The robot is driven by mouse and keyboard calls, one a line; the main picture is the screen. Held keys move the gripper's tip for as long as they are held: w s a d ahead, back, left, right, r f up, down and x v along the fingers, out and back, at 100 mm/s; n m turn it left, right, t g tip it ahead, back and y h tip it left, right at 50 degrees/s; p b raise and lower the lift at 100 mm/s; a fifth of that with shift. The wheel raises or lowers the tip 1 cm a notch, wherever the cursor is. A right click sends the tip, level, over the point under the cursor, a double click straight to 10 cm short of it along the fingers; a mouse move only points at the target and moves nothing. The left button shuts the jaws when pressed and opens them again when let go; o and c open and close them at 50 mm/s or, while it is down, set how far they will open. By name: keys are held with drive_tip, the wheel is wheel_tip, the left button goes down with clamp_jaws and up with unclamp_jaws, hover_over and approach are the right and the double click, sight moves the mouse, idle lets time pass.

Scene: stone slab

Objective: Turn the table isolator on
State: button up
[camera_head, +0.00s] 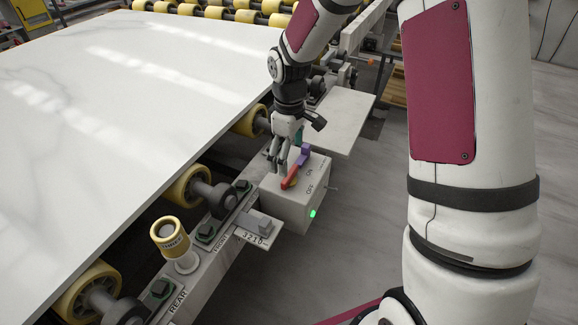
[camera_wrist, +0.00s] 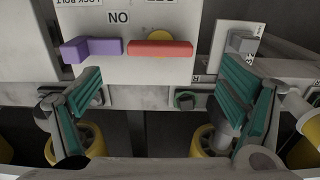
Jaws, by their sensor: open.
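The table isolator is a pale grey box (camera_head: 287,207) at the table's edge, with ON and OFF printed on its top. The ON label appears upside down above the purple end. My gripper (camera_head: 284,160) is open above the handle, its teal-padded fingers (camera_wrist: 162,85) spread to either side and nothing between them. The fingers hide part of the handle in the head view.
A large white stone slab (camera_head: 150,85) lies on yellow rollers at left. A green light (camera_head: 313,213) glows on the box's side. Floor is clear at right.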

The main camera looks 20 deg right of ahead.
sight(289, 173)
drive_tip(key=shift+r, duration=2.8)
drive_tip(key=s+d+r+m+t, duration=0.1)
drive_tip(key=s+r+m, duration=0.2)
drive_tip(key=s+r, duration=0.65)
drive_tip(key=s+r+m, duration=0.3)
drive_tip(key=s+r, duration=0.2)
drive_tip(key=s, duration=0.9)
drive_tip(key=s+m, duration=0.3)
drive_tip(key=s, duration=0.7)
wheel_tip(289, 173, up, 14)
drive_tip(key=t+p, duration=0.3)
drive_tip(key=p, duration=1)
drive_tip(key=shift+s+a, duration=0.1)
